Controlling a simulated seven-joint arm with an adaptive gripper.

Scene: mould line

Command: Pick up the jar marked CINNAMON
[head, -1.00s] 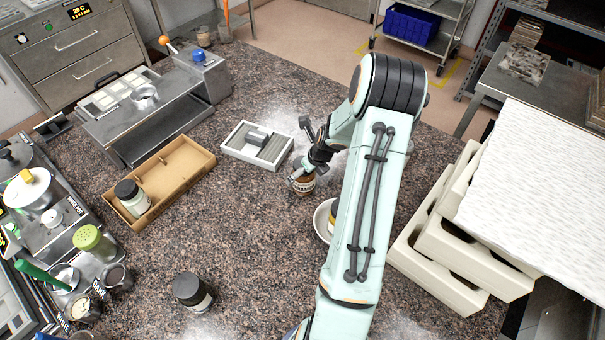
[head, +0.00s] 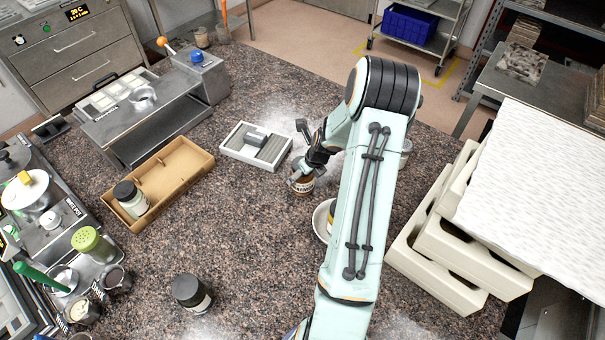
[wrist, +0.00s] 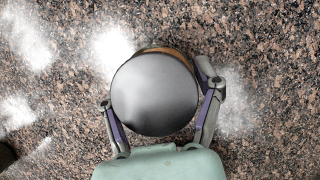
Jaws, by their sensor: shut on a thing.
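My gripper (head: 301,179) is shut on a small jar (head: 303,188) with a brown body and a pale label, near the middle of the counter. The label lettering is too small to read surely, so I cannot confirm CINNAMON. In the wrist view, the jar's round dark grey lid (wrist: 154,95) sits between the two fingers of my gripper (wrist: 158,105), one at each side. A sliver of brown body shows past the lid. I cannot tell whether the jar touches the counter.
A dark-lidded jar (head: 132,196) stands in the cardboard tray (head: 186,167). Another (head: 190,291) stands alone at the front. A white tray with grey blocks (head: 229,153) lies left of my gripper. A white bowl (head: 321,226) is partly hidden by my arm. Cream crates (head: 440,271) stand right.

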